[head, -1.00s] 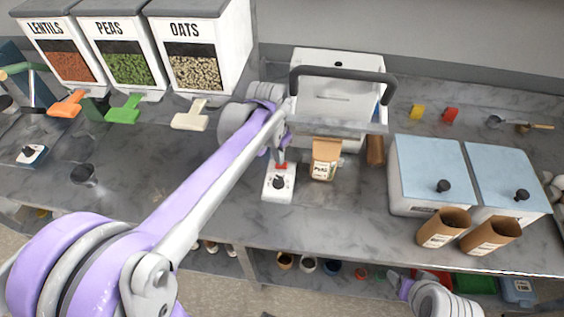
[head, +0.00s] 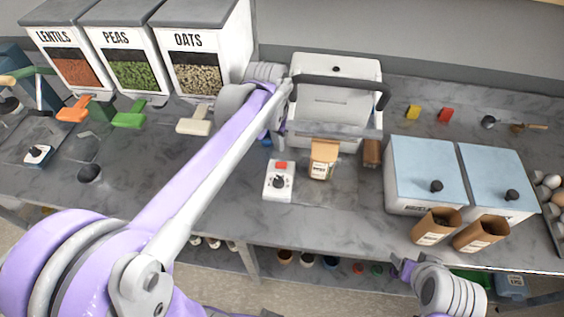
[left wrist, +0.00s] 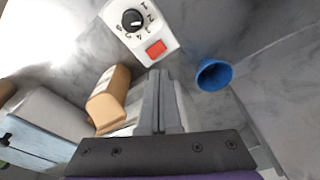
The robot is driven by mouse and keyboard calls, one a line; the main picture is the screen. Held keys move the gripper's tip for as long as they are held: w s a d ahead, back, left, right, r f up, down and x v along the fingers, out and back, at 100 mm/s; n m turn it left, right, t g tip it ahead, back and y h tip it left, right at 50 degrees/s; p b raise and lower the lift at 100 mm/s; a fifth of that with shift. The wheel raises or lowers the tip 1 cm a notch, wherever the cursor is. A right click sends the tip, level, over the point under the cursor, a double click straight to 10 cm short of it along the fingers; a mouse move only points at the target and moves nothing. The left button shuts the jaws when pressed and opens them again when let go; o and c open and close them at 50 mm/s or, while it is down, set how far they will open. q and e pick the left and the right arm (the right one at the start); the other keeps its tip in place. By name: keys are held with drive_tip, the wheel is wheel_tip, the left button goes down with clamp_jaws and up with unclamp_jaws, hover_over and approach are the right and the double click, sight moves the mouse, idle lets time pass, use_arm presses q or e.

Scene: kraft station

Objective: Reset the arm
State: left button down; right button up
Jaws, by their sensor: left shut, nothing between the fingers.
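My left arm reaches across the counter from the left. My left gripper (head: 280,143) is above and behind a white control box with a black dial and a red button (head: 281,166). In the left wrist view the left gripper's fingers (left wrist: 158,82) are together with nothing between them. The box (left wrist: 140,22) shows there just beyond the fingertips, apart from them. Part of my right arm with its purple gripper end (head: 403,268) shows at the bottom right, in front of the counter; its fingers are not clear.
A labelled kraft bag (head: 322,160) stands beside the control box, before a white machine with a dark handle (head: 386,96). A blue cup (left wrist: 213,75) is close to the left fingers. Blue-lidded bins (head: 425,165) stand right. Dispensers (head: 205,60) stand at the back left.

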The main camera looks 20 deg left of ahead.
use_arm(q)
drive_tip(key=shift+s, duration=0.15)
drive_tip(key=shift+n+t, duration=0.7)
drive_tip(key=shift+t, duration=0.2)
drive_tip(key=s, duration=0.2)
drive_tip(key=s+d, duration=0.1)
drive_tip(key=s, duration=0.2)
drive_tip(key=s+d+f, duration=0.1)
drive_tip(key=s, duration=0.2)
drive_tip(key=shift+s, duration=0.2)
drive_tip(key=s+f, duration=0.1)
drive_tip(key=s, duration=0.1)
drive_tip(key=s+f+n+t, duration=0.1)
drive_tip(key=s, duration=0.1)
drive_tip(key=s+d+f+t, duration=0.1)
drive_tip(key=s, duration=0.2)
drive_tip(key=shift+f, duration=0.4)
drive_tip(key=shift+s+d+f+n, duration=0.1)
drive_tip(key=shift+s+f+n, duration=0.2)
drive_tip(key=shift+s, duration=0.05)
